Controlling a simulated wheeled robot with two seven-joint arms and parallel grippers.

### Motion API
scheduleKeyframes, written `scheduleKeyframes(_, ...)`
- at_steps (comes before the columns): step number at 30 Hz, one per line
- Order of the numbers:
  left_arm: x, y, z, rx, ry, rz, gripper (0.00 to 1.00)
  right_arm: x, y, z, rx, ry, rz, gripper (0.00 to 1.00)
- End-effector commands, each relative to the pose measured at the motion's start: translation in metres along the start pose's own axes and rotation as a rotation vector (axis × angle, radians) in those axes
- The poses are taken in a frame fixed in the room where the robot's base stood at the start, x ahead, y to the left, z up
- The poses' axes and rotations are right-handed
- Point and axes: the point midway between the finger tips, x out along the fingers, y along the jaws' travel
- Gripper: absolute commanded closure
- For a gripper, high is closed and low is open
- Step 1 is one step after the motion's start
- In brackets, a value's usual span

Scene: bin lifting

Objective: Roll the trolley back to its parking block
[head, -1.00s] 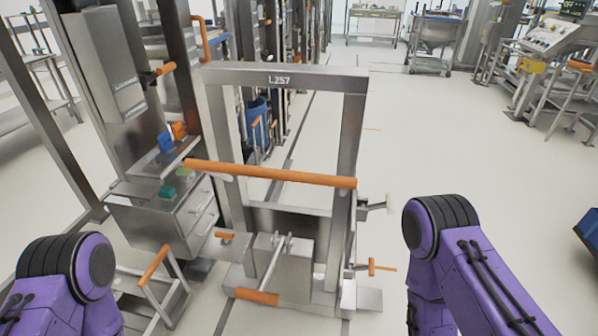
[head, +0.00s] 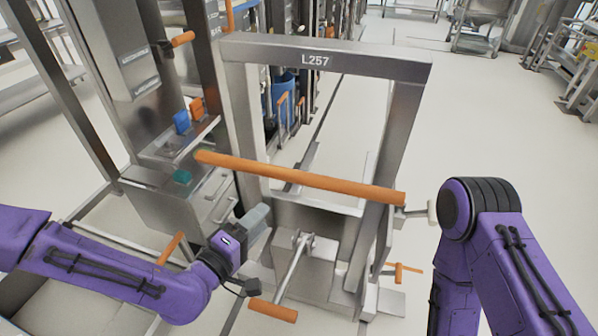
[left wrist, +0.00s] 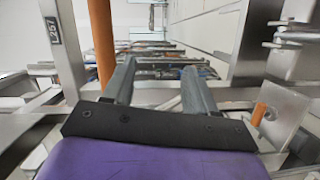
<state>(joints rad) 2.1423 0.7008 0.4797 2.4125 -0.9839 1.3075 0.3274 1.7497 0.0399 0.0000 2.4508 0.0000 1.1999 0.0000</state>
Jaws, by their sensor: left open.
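The trolley is a tall steel frame (head: 405,110) marked L257, with an orange push bar (head: 300,179) across it. It stands upright in front of me. My left gripper (head: 258,217) is just below the left part of the bar in the head view. In the left wrist view its two fingers (left wrist: 158,88) are apart with nothing between them. The orange bar (left wrist: 103,40) runs just left of the left finger there, outside the gap. My right forearm shows at the right, but its gripper is hidden. I cannot pick out the parking block.
A lower lever with an orange grip (head: 273,311) sticks out towards me from the trolley. A steel cabinet with drawers (head: 205,205) and posts stand close on the left. A wheeled steel tub (head: 480,28) is at the back right. The floor to the right is clear.

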Motion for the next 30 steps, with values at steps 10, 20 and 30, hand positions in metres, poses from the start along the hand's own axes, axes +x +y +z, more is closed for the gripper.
scheduleKeyframes(10,0.026,0.076,0.014,-0.084,-0.106,0.266,0.43,-0.007,0.000,-0.003,0.001,0.001,-0.001,0.43)
scheduleKeyframes(20,0.091,0.093,0.020,-0.083,-0.104,0.263,0.43,-0.023,0.002,-0.010,0.001,0.001,-0.001,0.43)
scheduleKeyframes(30,0.103,0.093,0.021,-0.084,-0.103,0.261,0.43,-0.024,0.002,-0.011,0.000,0.001,-0.001,0.43)
